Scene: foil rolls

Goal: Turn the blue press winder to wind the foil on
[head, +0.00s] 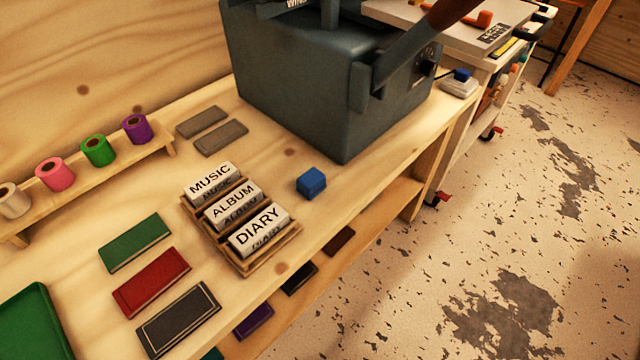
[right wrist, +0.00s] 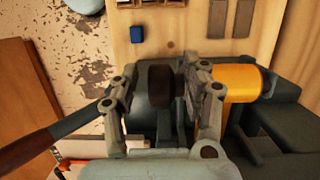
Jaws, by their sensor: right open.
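The dark blue-grey press (head: 330,75) stands at the back of the bench in the head view, its top cut off by the frame. In the right wrist view my right gripper (right wrist: 160,83) is open over the press, its fingers on either side of a dark part with a brown middle (right wrist: 160,88). I cannot tell whether this is the winder or whether the fingers touch it. A gold foil roll (right wrist: 241,82) sits just right of the fingers. My left gripper is in neither view.
The press lever (head: 400,52) slants to the upper right; its brown grip (right wrist: 22,150) shows at lower left in the wrist view. A blue block (head: 311,182), a rack of labelled blocks (head: 248,268), coloured books and a shelf of foil rolls (head: 160,152) occupy the bench.

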